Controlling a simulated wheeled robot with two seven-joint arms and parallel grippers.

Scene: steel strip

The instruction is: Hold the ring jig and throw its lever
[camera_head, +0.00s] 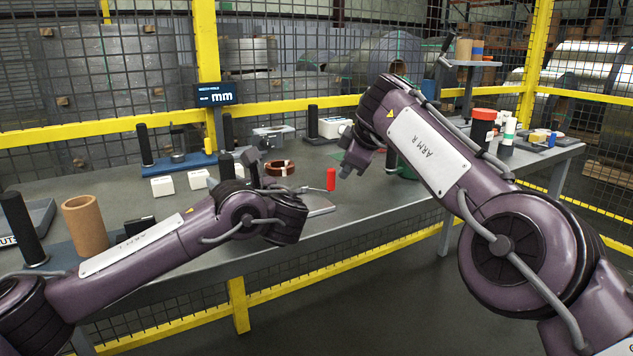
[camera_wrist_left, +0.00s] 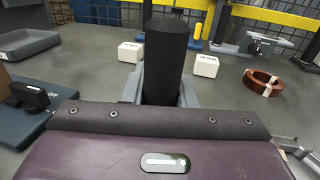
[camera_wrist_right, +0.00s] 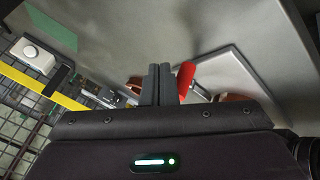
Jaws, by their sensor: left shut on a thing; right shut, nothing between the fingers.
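My left gripper (camera_head: 246,163) is shut on a thick black upright post (camera_wrist_left: 166,60), which also shows in the head view (camera_head: 227,166). Whether this post belongs to the ring jig is hidden by my left arm. A red lever handle (camera_head: 331,179) stands upright right of my left gripper, near a pale flat plate (camera_head: 321,207) partly behind that arm. My right gripper (camera_head: 348,168) is shut and empty, just right of and above the lever. In the right wrist view the red lever (camera_wrist_right: 186,80) is close beside the shut fingertips (camera_wrist_right: 159,70); contact cannot be told.
White blocks (camera_head: 162,186) and a brown tube (camera_head: 85,224) stand to the left. A blue-based stand (camera_head: 180,161) and a display reading mm (camera_head: 216,95) are at the back. Yellow-railed mesh fencing surrounds the bench.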

